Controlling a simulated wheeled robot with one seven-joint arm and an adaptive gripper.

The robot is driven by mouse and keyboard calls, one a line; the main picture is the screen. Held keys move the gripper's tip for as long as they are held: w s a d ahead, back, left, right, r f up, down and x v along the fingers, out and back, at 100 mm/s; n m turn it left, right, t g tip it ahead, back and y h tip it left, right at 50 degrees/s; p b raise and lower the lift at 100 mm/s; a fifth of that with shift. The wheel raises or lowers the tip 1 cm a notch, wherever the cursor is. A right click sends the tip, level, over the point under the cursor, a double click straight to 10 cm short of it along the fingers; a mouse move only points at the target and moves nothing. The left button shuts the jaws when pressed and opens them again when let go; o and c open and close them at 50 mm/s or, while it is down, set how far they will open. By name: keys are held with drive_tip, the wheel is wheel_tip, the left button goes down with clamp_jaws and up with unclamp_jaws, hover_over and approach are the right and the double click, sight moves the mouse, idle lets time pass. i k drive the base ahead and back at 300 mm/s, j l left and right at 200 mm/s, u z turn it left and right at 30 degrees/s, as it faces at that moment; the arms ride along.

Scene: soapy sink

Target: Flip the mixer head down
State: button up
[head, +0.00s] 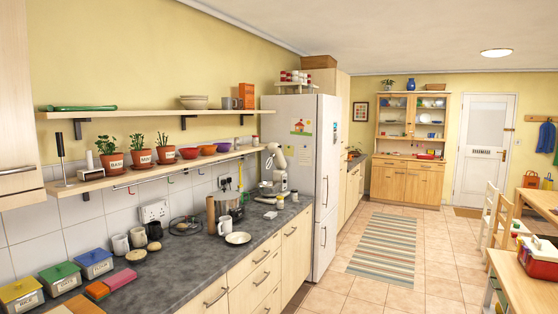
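A white stand mixer (278,171) stands at the far end of the grey counter, close to the fridge. Its head (273,156) is tilted up, with the front end raised to the left. A bowl or base part shows low at its left side, too small to make out well. My gripper is not in view, and no part of my arm shows.
The white fridge (305,180) stands just beyond. The tiled floor (330,292) right of the drawers is clear.

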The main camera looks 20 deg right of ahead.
sight(274, 149)
drive_tip(key=i+l+z, duration=0.9)
drive_tip(key=i, duration=0.45)
drive_tip(key=i+z, duration=0.4)
drive_tip(key=i, duration=2.5)
drive_tip(key=i+j+u, duration=0.2)
drive_tip(key=i+u, duration=0.25)
drive_tip(key=i, duration=0.2)
drive_tip(key=i+u, duration=0.4)
drive_tip(key=i, duration=0.25)
drive_tip(key=i+l+u, duration=0.3)
drive_tip(key=i+u, duration=0.15)
drive_tip(key=i, duration=0.2)
